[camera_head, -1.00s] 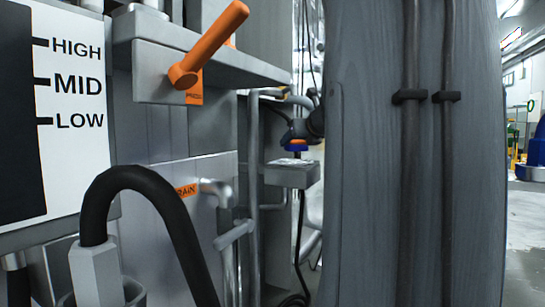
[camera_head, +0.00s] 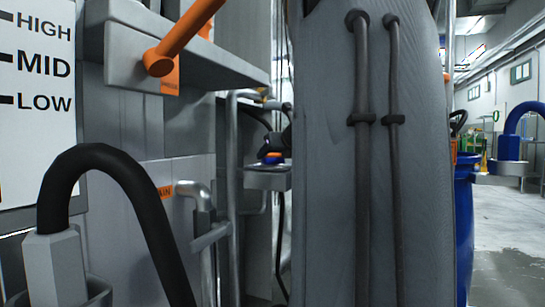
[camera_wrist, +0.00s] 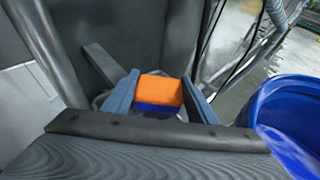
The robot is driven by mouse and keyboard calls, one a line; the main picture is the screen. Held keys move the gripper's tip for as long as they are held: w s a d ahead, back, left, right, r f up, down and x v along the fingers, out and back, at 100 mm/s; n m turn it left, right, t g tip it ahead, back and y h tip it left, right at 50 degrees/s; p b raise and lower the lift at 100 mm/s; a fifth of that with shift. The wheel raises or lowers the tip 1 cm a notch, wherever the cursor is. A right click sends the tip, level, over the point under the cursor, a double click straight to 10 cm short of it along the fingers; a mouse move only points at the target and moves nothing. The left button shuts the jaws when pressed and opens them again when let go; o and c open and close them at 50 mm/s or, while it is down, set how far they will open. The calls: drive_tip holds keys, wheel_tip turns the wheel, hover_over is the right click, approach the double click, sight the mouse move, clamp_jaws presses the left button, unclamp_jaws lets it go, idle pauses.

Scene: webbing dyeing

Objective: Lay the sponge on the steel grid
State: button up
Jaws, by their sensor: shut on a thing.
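The sponge (camera_wrist: 160,90), orange above and dark blue below, sits between the two grey-blue fingers of my gripper (camera_wrist: 160,98) in the wrist view. My gripper is shut on it. A grey rim shows just behind and below the sponge, partly hidden by it and the fingers. I cannot make out the steel grid in either view. In the head view my grey arm fills the middle and my gripper cannot be made out.
A blue tub (camera_wrist: 255,103) is close on the right in the wrist view; a blue drum (camera_head: 464,225) shows beside my arm in the head view. A steel ledge with an orange lever (camera_head: 185,38) and a black hose (camera_head: 130,175) are at left. Open floor lies right.

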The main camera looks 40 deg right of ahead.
drive_tip(key=shift+f, duration=0.2)
drive_tip(key=o, duration=1.1)
drive_tip(key=shift+r, duration=0.1)
drive_tip(key=shift+r, duration=0.15)
drive_tip(key=p+v, duration=0.4)
drive_tip(key=v, duration=0.7)
drive_tip(key=shift+s, duration=0.2)
drive_tip(key=shift+s+a+p, duration=0.15)
drive_tip(key=shift+s+p, duration=0.15)
